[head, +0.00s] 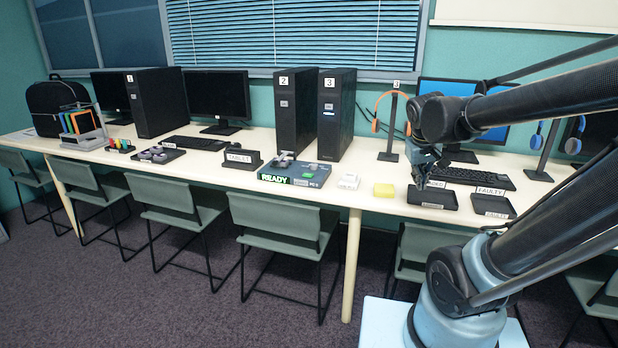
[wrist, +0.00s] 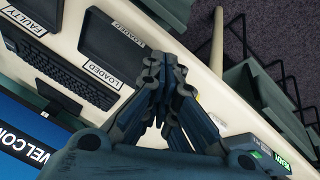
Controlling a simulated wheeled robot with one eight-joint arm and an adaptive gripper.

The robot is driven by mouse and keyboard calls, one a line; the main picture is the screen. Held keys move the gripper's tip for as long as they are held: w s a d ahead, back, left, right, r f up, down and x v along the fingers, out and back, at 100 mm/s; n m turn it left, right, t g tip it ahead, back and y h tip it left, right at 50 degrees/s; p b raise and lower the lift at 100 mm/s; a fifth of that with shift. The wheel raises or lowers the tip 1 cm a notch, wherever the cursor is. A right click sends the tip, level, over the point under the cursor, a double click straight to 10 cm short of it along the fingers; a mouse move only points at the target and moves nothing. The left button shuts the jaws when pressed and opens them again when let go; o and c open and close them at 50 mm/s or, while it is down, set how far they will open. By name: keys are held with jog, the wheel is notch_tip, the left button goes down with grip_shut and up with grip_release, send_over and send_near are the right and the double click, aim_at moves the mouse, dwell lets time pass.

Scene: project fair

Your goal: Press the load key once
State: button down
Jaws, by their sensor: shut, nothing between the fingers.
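A dark blue-grey console (head: 268,179) with a green-lit READY display (head: 278,182) stands at the table's front edge, below the towers labelled 2 and 3. A small green key (head: 304,181) shows on its top, and a lever-like metal part stands behind it; I cannot read which key is the load key. My gripper (head: 420,178) is shut and empty, above the LOADED tray (head: 432,198), well to the right of the console and apart from it. In the wrist view the shut fingers (wrist: 168,85) are in the middle and the console (wrist: 238,142) is at lower right, partly hidden by my gripper.
A FAULTY tray (head: 494,206), a keyboard (head: 470,178) and a headphone stand (head: 389,135) are nearby. Chairs (head: 290,242) line the table's front.

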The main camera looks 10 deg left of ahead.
jog(key=w+a+r+n+t, duration=0.1)
jog(key=w+a+r+n, duration=0.15)
jog(key=w+a, duration=0.55)
jog(key=r+n+t+y, duration=0.1)
jog(key=n+t+y, duration=0.1)
jog(key=n+t, duration=0.2)
send_over(305, 174)
jog(key=shift+d+r, duration=0.1)
jog(key=shift+f, duration=4.4)
jog(key=shift+s+f, duration=0.1)
jog(key=shift+f, duration=0.65)
jog(key=shift+r, duration=0.8)
